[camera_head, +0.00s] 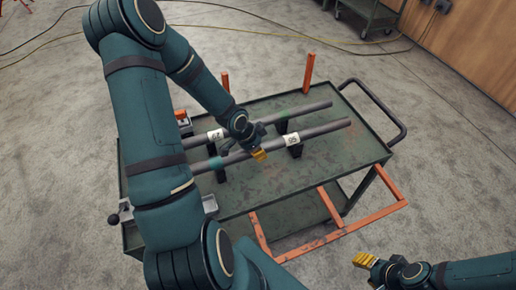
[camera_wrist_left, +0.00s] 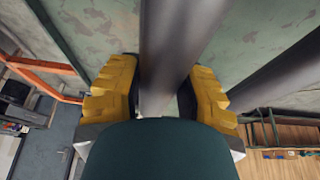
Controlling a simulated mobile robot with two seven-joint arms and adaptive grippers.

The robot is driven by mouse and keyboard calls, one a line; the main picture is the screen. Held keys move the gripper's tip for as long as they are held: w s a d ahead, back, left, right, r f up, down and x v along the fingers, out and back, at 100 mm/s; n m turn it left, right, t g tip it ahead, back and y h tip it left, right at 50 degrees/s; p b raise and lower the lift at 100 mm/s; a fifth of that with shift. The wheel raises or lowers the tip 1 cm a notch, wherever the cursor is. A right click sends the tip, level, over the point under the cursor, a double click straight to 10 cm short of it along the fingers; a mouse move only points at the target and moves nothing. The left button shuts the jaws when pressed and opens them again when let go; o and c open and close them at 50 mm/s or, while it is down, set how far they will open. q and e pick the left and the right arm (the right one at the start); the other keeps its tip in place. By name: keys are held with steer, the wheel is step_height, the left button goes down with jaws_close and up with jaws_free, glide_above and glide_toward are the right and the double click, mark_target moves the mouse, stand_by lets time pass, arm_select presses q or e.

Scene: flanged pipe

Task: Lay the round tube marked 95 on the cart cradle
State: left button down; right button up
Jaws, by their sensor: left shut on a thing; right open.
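The near round tube (camera_head: 318,131) has a white label (camera_head: 292,139) that looks like 95 seen upside down, though it is small. It lies lengthwise over the cart (camera_head: 330,170), above black cradle blocks (camera_head: 295,151); I cannot tell whether it touches them. My left gripper (camera_head: 258,154) is shut on this tube near its middle. In the left wrist view the grey tube (camera_wrist_left: 178,40) runs between the yellow fingers (camera_wrist_left: 160,95). My right gripper (camera_head: 372,262) is open and empty, in front of the cart at the lower right.
A second tube (camera_head: 305,109) with its own label (camera_head: 215,134) lies parallel just behind. Orange posts (camera_head: 309,72) stand at the cart's far edge, and an orange frame (camera_head: 340,230) juts out in front. A handle (camera_head: 385,105) is at the right end. Another cart (camera_head: 368,15) stands behind.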

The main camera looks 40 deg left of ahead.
arm_select(q)
steer(key=shift+f+b, duration=0.45)
steer(key=shift+f, duration=0.1)
steer(key=c, duration=0.6)
jaws_free()
steer(key=shift+s+r, duration=0.1)
steer(key=shift+v, duration=5.95)
